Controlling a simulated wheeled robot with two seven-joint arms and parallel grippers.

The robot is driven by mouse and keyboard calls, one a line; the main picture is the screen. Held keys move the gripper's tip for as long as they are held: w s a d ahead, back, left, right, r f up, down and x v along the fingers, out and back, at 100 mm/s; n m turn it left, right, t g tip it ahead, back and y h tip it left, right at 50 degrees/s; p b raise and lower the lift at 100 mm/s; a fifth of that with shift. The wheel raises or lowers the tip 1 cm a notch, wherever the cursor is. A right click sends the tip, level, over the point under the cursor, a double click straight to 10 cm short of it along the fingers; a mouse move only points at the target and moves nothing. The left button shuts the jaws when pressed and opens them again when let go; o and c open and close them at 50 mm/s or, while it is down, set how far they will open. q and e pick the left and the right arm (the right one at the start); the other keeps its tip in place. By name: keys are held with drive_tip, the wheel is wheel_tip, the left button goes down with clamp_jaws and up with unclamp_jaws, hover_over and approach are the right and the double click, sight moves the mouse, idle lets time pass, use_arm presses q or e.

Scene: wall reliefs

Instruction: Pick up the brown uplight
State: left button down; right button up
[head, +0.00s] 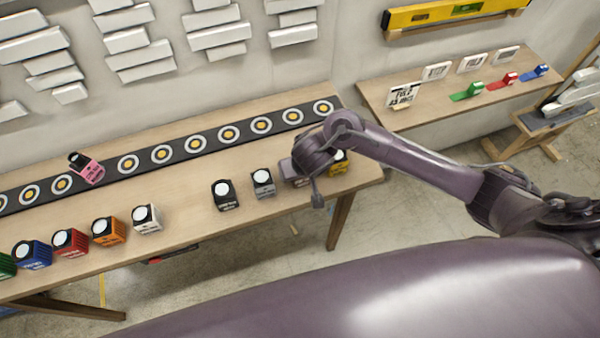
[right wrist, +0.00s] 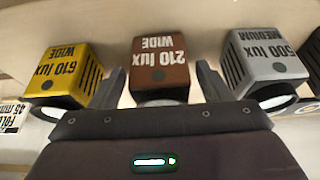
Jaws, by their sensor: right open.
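The brown uplight (right wrist: 160,62), a small box labelled "210 lux WIDE", is in the middle of the right wrist view. My right gripper (right wrist: 160,84) is open, with one finger on each side of the brown uplight and a narrow gap showing at both sides. In the head view my right gripper (head: 309,186) is over the right part of the table and hides most of the brown uplight. My left gripper is not in view.
A yellow uplight (right wrist: 67,72) and a grey uplight (right wrist: 265,58) flank the brown one closely. A black uplight (head: 225,196) stands further left. A pink uplight (head: 87,169) sits tilted on the dark strip with ringed spots (head: 195,147). Several other uplights line the table's front left.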

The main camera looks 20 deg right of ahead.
drive_tip(key=c, duration=1.1)
drive_tip(key=shift+r, duration=0.1)
drive_tip(key=shift+c, duration=0.2)
